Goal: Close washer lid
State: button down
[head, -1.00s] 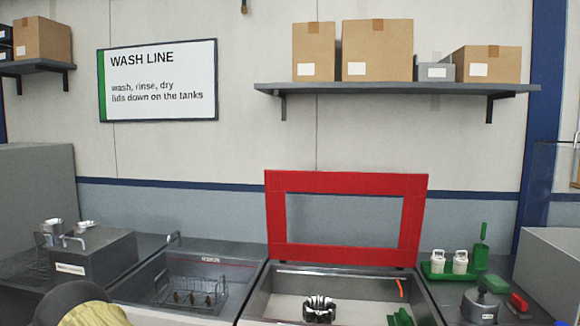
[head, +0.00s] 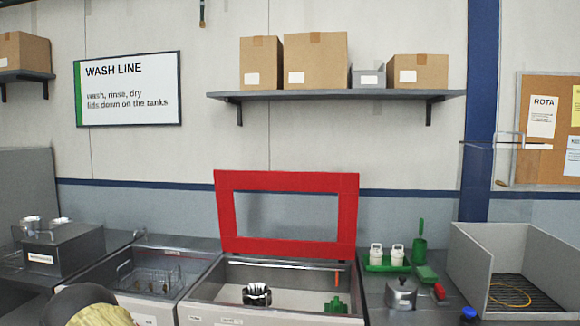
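The washer lid (head: 290,247) is a red frame with a clear middle. It stands raised and nearly upright along the back edge of the washer tank (head: 215,285). Inside the open tank are a dark metal housing (head: 257,294) and a green part (head: 336,305). Part of my arm shows at the bottom left, well left of the lid and apart from it. My gripper is not in view.
Left of the tank is a second tank (head: 130,262) with a wire basket. On the right bench stand a green tray (head: 376,265) with white bottles, a metal pot (head: 401,295) and a grey open box (head: 510,245). A shelf (head: 340,95) with cartons hangs above the lid.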

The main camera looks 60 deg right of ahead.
aim_at(346, 184)
jog(key=z, duration=1.2)
